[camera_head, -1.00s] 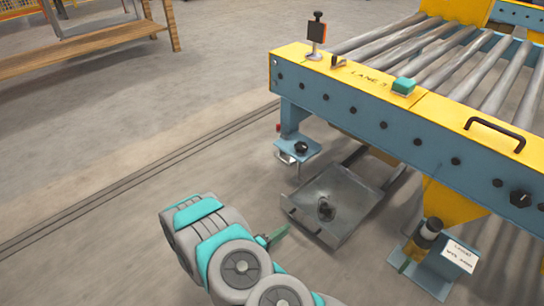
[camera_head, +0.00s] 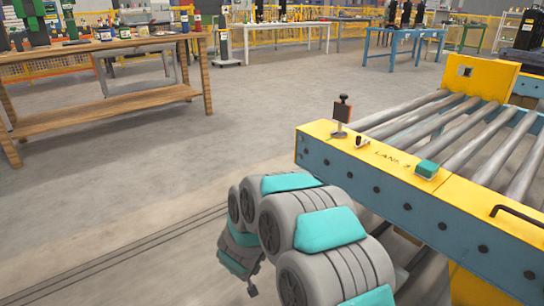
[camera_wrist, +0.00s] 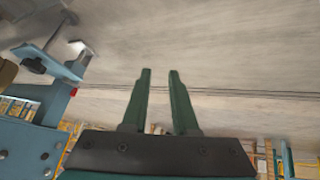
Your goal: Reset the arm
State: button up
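My gripper (camera_wrist: 160,75) shows in the wrist view as two dark green fingers with a clear gap between them. It is open and nothing is between the fingers. In the head view my folded grey and teal arm stands just left of the yellow and blue roller conveyor (camera_head: 378,190). The gripper end hangs low behind the arm links there, and its fingers cannot be made out clearly.
The conveyor's blue leg bracket (camera_wrist: 62,70) is close on the left in the wrist view. A wooden workbench (camera_head: 110,44) with bottles stands at the back left. White (camera_head: 275,25) and blue tables are farther back. The floor left of my arm is clear.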

jog(key=s+d+r+g+y+p, duration=0.1)
jog(key=s+r+g+y+p, duration=0.1)
jog(key=s+r, duration=0.6)
jog(key=s+d+r+g+y+p, duration=0.15)
jog(key=s+r, duration=0.25)
jog(key=r, duration=0.9)
jog(key=s+d+r+m+g+h+p, duration=0.1)
jog(key=s+d+r, duration=0.2)
jog(key=s+d, duration=0.4)
jog(key=s+d+r+m+g+h+p, duration=0.1)
jog(key=s+d+r+g, duration=0.1)
jog(key=s+d+r, duration=0.2)
jog(key=s+d+r+m+g+h+p, duration=0.1)
jog(key=s+d+r, duration=0.3)
jog(key=s+d, duration=0.6)
jog(key=s+g+h, duration=0.1)
jog(key=s, duration=0.6)
jog(key=shift+s+d+m, duration=0.15)
jog(key=shift+s+m, duration=0.15)
jog(key=shift+s, duration=0.05)
